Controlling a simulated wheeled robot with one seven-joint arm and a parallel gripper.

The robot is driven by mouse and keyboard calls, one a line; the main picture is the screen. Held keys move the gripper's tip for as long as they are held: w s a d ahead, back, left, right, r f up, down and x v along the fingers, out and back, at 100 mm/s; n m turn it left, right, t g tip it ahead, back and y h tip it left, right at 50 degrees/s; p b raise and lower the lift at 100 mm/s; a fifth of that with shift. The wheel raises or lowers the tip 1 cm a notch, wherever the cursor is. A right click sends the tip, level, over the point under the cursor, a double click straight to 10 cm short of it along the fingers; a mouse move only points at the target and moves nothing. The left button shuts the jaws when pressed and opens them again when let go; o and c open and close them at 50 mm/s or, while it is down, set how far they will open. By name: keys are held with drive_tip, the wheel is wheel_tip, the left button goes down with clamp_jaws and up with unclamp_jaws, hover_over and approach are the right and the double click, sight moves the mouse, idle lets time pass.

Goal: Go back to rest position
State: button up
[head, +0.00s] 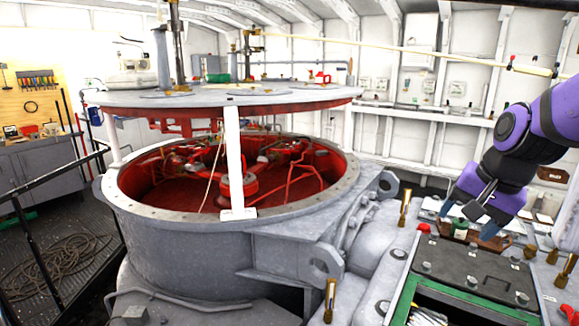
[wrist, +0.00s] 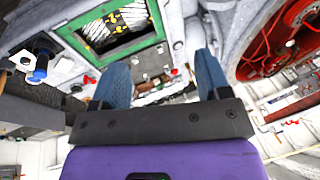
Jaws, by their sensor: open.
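My gripper (head: 469,222) is at the right of the head view, on my purple and dark arm. Its two blue-grey fingers point down and stand apart with nothing between them. In the wrist view my gripper (wrist: 163,75) also shows both blue fingers spread wide and empty. In the head view it hangs in front of a bench with small items, near a dark hatch cover (head: 478,265). I cannot tell the exact gap between the fingers and the things below.
A large grey round housing (head: 180,245) with a red interior fills the middle. A green-framed opening (head: 455,300) is at the lower right; it also shows in the wrist view (wrist: 152,30). Brass fittings (head: 404,208) stick up nearby. A railing (head: 35,255) and coiled rope (head: 55,262) are left.

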drive_tip(key=s+r+n, duration=0.3)
drive_tip(key=s+n, duration=0.1)
drive_tip(key=s, duration=0.3)
drive_tip(key=s+a+r+n+t+h, duration=0.1)
drive_tip(key=s+r+n, duration=0.2)
drive_tip(key=s, duration=0.5)
drive_tip(key=shift+r+n, duration=0.4)
drive_tip(key=shift+a, duration=0.1)
idle(0.4)
